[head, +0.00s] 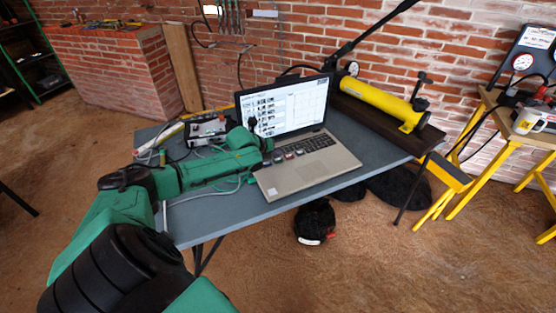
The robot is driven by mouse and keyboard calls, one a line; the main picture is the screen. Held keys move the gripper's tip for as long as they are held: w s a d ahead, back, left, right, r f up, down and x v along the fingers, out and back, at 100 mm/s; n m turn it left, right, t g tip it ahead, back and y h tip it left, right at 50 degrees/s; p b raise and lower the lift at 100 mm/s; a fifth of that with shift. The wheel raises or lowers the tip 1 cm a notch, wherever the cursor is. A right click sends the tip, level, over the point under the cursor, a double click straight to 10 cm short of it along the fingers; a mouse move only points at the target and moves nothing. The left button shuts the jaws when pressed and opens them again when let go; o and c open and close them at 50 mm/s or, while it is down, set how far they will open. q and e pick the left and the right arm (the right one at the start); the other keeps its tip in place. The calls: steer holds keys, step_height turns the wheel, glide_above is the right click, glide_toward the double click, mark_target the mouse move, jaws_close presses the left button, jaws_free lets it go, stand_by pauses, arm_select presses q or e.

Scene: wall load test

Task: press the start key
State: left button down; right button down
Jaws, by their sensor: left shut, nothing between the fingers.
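I cannot read which one is the start key. My left arm reaches in from the lower left over the table's left part. My left gripper (267,158) is shut and empty at the laptop's left side, close to the left end of that row. Contact cannot be told. My right gripper is out of view.
A grey instrument box (207,131) and loose cables lie on the table's left part. A yellow cylinder pump (375,101) stands behind the laptop at right. A yellow-legged stand (512,139) is further right. A black bag (314,222) lies on the floor.

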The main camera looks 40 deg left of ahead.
mark_target(276, 161)
arm_select(q)
steer(key=shift+f, duration=0.15)
steer(key=shift+f, duration=0.3)
steer(key=shift+f+b, duration=0.35)
stand_by(0.6)
steer(key=shift+r, duration=0.1)
steer(key=shift+r+p, duration=0.7)
steer(key=shift+p, duration=0.15)
step_height(276, 161, up, 5)
steer(key=p, duration=0.5)
steer(key=shift+r, duration=0.1)
